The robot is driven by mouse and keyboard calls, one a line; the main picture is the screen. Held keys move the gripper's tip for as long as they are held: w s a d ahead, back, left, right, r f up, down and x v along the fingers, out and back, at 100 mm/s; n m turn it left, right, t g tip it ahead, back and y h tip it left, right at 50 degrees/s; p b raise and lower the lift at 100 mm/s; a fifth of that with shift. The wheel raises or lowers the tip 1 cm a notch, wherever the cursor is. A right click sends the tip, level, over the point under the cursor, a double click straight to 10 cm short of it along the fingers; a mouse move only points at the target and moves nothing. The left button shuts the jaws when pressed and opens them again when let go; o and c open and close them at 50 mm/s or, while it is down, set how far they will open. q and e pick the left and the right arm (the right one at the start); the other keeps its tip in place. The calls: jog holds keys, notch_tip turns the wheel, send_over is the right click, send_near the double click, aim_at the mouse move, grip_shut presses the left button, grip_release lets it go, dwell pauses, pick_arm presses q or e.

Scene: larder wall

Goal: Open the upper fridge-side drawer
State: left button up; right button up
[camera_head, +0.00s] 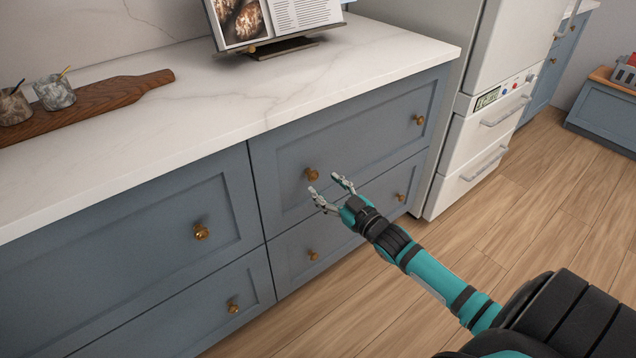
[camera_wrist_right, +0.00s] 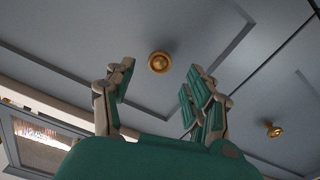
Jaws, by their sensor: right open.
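The upper fridge-side drawer (camera_head: 365,130) is a blue-grey panel under the white counter, beside the fridge. It looks shut, flush with the fronts around it. It has two brass knobs, a left one (camera_head: 312,174) and a right one (camera_head: 418,120). My right gripper (camera_head: 331,190) is open and empty in front of the drawer, just below and right of the left knob. In the right wrist view, a brass knob (camera_wrist_right: 159,62) shows between the spread fingers (camera_wrist_right: 155,95), beyond their tips, with no contact visible. My left gripper is not in view.
The lower drawer (camera_head: 345,215) with its own knobs lies below. More drawers (camera_head: 130,240) stand to the left. The white fridge (camera_head: 470,150) stands to the right. An open cookbook (camera_head: 290,15) is on the counter (camera_head: 230,85). The wooden floor (camera_head: 540,210) in front is clear.

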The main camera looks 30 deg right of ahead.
aim_at(315, 178)
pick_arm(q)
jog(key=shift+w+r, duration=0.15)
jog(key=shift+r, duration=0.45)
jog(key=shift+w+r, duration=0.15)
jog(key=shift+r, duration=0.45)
pick_arm(e)
jog(key=shift+w+a, duration=0.15)
jog(key=shift+w, duration=1.9)
jog(key=shift+c, duration=0.4)
grip_shut()
